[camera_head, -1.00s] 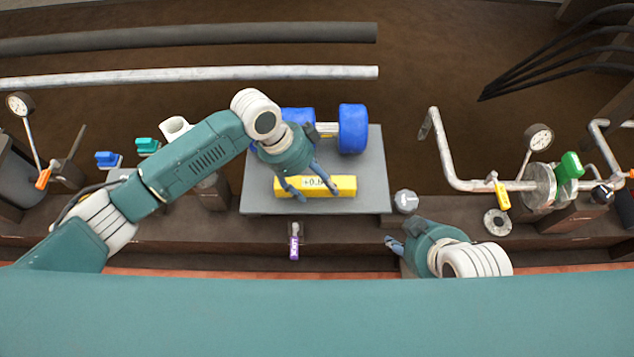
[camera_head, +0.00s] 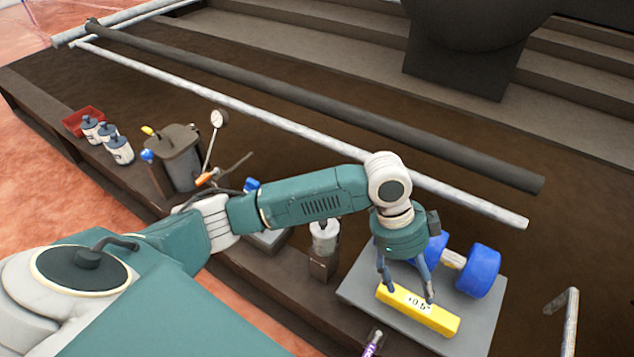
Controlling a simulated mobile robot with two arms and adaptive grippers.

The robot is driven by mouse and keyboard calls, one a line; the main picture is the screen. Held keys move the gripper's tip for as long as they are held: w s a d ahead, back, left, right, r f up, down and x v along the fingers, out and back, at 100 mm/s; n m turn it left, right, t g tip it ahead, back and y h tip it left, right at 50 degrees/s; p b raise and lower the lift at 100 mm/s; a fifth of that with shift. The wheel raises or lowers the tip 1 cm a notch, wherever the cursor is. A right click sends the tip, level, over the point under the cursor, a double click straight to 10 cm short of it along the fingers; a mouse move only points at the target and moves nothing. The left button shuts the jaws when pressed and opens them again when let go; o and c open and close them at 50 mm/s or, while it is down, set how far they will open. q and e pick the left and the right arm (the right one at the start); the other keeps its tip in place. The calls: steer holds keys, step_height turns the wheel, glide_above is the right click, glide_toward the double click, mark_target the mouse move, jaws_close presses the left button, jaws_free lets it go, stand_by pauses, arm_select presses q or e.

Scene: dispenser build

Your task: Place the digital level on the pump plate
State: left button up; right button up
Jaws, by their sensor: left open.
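The yellow digital level (camera_head: 443,320) lies flat on the front part of the grey pump plate (camera_head: 485,326). Its small white display faces up. The blue pump (camera_head: 479,270) stands on the same plate just behind the level. My left gripper (camera_head: 406,291) reaches down from above at the level, one finger near its left end and the other close to the display. The gripper is open; whether the fingertips touch the level I cannot tell. My right gripper is out of view.
A purple-labelled item (camera_head: 373,343) is in front of the plate. A pale cylinder (camera_head: 324,238) stands left of it. Further left are a dark tank (camera_head: 180,160), a gauge (camera_head: 217,119) and several bottles by a red tray (camera_head: 82,119). Long pipes (camera_head: 300,119) run behind.

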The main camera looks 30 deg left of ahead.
arm_select(q)
steer(key=s+d+f+n+t, duration=0.2)
steer(key=s+f+n, duration=0.25)
steer(key=s, duration=0.25)
steer(key=s+a+f+n+y, duration=0.1)
steer(key=s+a+n+y, duration=0.1)
steer(key=s+a+n, duration=0.3)
steer(key=s+a+f+n+t+y, duration=0.1)
steer(key=s+a+n, duration=0.5)
steer(key=a, duration=0.7)
steer(key=shift+s+a+f+t+y, duration=0.15)
steer(key=shift+s+f+t+y, duration=0.25)
steer(key=shift+f+y, duration=0.3)
